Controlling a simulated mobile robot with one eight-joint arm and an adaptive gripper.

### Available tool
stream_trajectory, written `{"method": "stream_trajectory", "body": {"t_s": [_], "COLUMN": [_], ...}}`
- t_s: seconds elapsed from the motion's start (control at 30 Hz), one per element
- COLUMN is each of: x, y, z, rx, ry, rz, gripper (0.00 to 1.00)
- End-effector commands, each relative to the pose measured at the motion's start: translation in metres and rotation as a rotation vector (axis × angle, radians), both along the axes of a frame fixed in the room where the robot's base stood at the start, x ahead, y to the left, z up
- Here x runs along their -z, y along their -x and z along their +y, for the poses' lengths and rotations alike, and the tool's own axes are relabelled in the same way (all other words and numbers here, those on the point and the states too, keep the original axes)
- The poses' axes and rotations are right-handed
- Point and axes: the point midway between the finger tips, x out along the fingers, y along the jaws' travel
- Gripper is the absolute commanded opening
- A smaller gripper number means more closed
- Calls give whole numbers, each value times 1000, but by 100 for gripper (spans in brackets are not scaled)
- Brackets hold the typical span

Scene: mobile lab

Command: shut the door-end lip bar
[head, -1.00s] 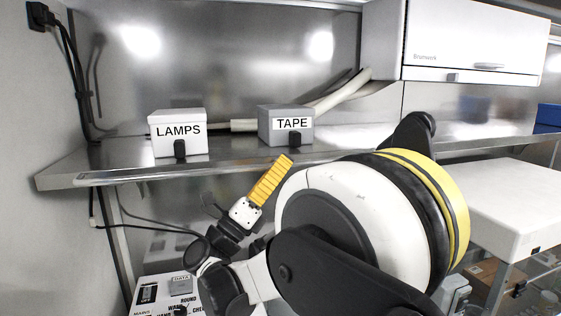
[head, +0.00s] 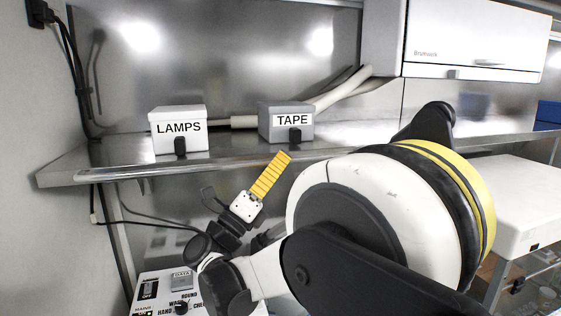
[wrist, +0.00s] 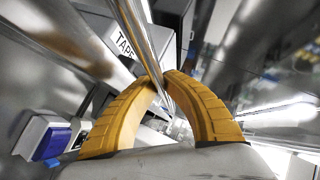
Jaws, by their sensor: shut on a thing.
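A thin shiny metal bar, which I take as the lip bar (wrist: 134,30), runs down through the wrist view and passes between my fingertips. My gripper (wrist: 158,78) has its two yellow fingers closed around it. In the head view my gripper (head: 282,156) is at the front edge of the steel shelf (head: 110,172), just below the grey TAPE box (head: 275,122).
A white LAMPS box (head: 180,144) stands left of the TAPE box on the shelf. A white wall cabinet (head: 470,45) hangs at upper right. A control panel (head: 165,290) is below the shelf. Black cables (head: 72,75) hang on the left wall.

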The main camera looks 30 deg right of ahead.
Motion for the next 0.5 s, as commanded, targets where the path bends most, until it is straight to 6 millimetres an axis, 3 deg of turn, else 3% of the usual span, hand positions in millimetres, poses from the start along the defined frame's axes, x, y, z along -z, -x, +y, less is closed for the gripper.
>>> {"method": "stream_trajectory", "body": {"t_s": [0.5], "x": [-23], "y": [-3], "z": [0], "rx": [-3], "ry": [-119], "rz": [419], "gripper": [0]}}
